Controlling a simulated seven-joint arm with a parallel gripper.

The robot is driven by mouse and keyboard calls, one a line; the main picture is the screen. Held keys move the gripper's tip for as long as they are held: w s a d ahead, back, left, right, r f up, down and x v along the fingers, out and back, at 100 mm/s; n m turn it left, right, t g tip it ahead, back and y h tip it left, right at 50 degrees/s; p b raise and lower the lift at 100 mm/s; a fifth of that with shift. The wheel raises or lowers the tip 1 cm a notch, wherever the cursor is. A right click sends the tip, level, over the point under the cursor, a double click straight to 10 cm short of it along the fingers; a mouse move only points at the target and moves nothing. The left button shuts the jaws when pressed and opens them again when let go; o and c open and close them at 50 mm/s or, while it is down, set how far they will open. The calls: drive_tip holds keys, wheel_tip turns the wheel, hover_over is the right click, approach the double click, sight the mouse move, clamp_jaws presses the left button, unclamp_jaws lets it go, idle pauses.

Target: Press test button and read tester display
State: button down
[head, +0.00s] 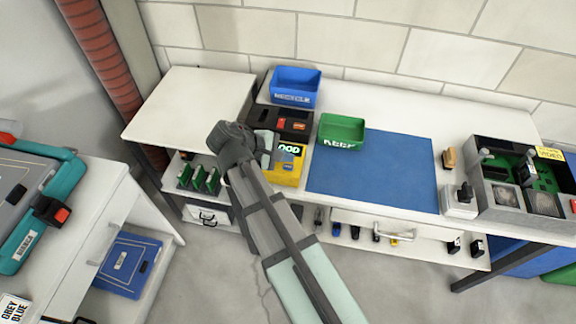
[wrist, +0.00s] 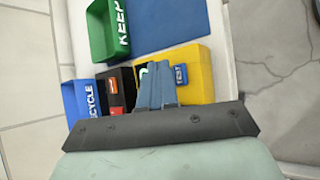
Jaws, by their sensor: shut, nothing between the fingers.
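The tester is a yellow box (head: 287,171) with a black section (head: 291,122) behind it. It stands on the white bench, left of the blue mat. Its small display (head: 289,149) shows lit green characters, too small to read surely. In the wrist view, the yellow box (wrist: 203,78) carries a blue test button (wrist: 181,74) marked TEST. My gripper (wrist: 156,70) is shut and empty, its fingers over the tester just left of the button. The fingers hide part of the display there. I cannot tell whether they touch the tester. In the head view my gripper (head: 268,149) is at the tester's left side.
A blue RECYCLE bin (head: 296,97) and a green KEEP bin (head: 341,144) stand near the tester. A grey case with a green board (head: 530,170) sits at the right. Green boards (head: 198,180) stand on the shelf below left.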

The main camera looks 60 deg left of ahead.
sight(285, 168)
drive_tip(key=shift+r, duration=2)
